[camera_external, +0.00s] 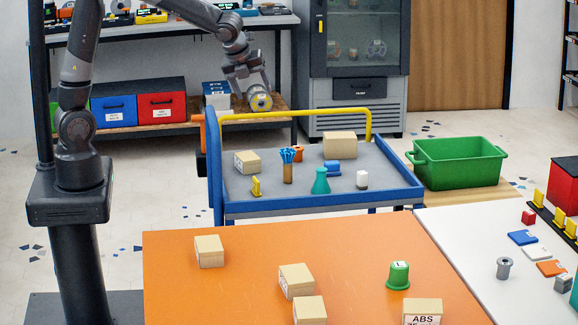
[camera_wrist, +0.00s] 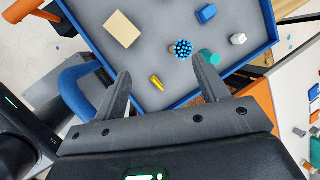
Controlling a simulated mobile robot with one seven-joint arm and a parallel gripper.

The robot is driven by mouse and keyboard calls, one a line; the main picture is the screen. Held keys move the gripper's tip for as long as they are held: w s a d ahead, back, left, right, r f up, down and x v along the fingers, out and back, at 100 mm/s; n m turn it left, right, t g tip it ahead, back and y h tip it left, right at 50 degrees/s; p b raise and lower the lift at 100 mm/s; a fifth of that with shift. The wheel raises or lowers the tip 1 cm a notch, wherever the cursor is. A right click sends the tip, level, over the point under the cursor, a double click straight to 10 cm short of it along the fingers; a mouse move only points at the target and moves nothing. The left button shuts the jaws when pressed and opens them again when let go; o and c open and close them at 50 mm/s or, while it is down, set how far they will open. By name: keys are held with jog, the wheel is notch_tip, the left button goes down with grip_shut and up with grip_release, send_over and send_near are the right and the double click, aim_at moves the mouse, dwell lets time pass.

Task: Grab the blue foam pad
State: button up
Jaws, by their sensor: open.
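A small blue block (camera_external: 332,168), possibly the foam pad, lies on the grey trolley top (camera_external: 245,190). It also shows in the wrist view (camera_wrist: 206,13), near the top edge. A flat blue piece (camera_external: 522,237) lies on the white table at right; I cannot tell which of the two is the foam pad. In the wrist view my gripper (camera_wrist: 164,80) is open and empty, its fingers wide apart above the trolley. The blue block is beyond the right fingertip, apart from it. In the external view my arm's end hangs over the trolley's back left; its fingers are unclear there.
On the trolley stand a teal flask (camera_external: 320,182), a cup of blue sticks (camera_external: 288,168), a yellow piece (camera_external: 256,187), a white piece (camera_external: 362,180) and cardboard boxes (camera_external: 340,145). A blue rim and yellow rail (camera_external: 300,113) edge it. A green bin (camera_external: 457,162) stands right.

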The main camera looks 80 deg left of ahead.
jog(key=w+f+m+h, duration=0.1)
jog(key=w+f+m, duration=0.6)
jog(key=w, duration=0.3)
jog(key=m+h, duration=0.2)
jog(key=m, duration=0.5)
send_near(328, 162)
jog(key=shift+t, duration=0.3)
jog(key=x, duration=1)
jog(key=shift+s+d+f, duration=0.2)
jog(key=shift+f, duration=0.05)
jog(key=c, duration=1.1)
